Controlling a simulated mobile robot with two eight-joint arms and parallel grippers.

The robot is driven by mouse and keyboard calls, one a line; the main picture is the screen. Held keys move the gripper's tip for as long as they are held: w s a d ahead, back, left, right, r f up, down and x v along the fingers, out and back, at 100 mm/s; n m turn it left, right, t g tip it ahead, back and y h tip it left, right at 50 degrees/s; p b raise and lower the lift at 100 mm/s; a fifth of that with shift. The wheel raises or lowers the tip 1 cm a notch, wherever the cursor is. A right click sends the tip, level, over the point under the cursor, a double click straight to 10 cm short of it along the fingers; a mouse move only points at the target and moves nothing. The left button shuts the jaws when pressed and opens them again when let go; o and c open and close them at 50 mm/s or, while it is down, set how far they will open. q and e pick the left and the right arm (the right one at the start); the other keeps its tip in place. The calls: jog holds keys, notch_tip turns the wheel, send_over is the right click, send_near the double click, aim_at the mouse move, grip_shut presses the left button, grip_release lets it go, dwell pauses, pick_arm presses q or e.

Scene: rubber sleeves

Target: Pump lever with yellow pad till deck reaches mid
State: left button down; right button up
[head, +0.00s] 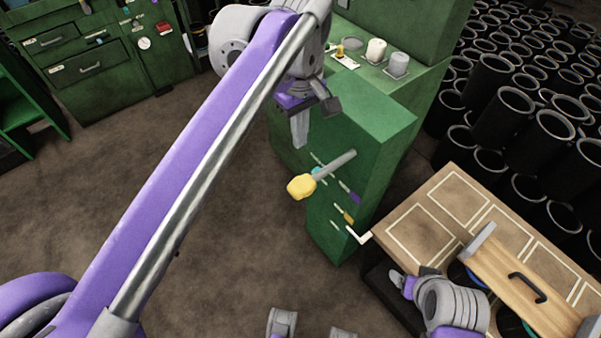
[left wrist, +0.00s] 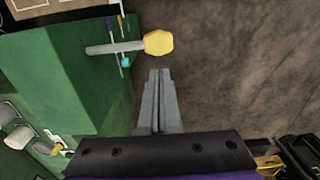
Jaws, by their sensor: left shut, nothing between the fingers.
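The lever (head: 335,166) is a grey rod sticking out of the green cabinet (head: 375,125), with a yellow pad (head: 301,187) on its free end. In the left wrist view the yellow pad (left wrist: 158,42) and rod (left wrist: 112,48) lie beyond my fingertips. My left gripper (head: 299,132) is shut and empty, above the lever and apart from it; its fingers (left wrist: 158,98) are pressed together. The deck (head: 415,232) is a tan top with pale outlined rectangles, beside the cabinet. A white pointer (head: 358,236) is at its near left corner. Part of my right gripper (head: 403,283) shows by the deck; its jaws are unclear.
Coloured marks, including a yellow one (head: 343,214), run down the cabinet face. A wooden board (head: 530,290) with a black handle lies on the deck. Black sleeves (head: 500,118) crowd the right back. Brown floor left of the lever is clear.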

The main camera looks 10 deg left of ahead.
aim_at(299, 183)
pick_arm(q)
notch_tip(299, 183, down, 14)
jog(key=shift+f+b, duration=0.1)
jog(key=shift+b, duration=0.8)
jog(key=shift+s+a+f, duration=0.1)
jog(key=shift+f, duration=0.4)
jog(key=f+t+h+b, duration=0.1)
jog(key=f, duration=0.2)
jog(key=f+t+h+b, duration=0.1)
jog(key=f+b, duration=0.1)
jog(key=f, duration=0.1)
jog(key=f+t+h+b, duration=0.1)
jog(key=f+t, duration=0.1)
jog(key=f, duration=0.1)
jog(key=shift+d+f, duration=0.2)
jog(key=shift+f, duration=0.15)
jog(key=shift+f+b, duration=0.1)
jog(key=shift+b, duration=0.2)
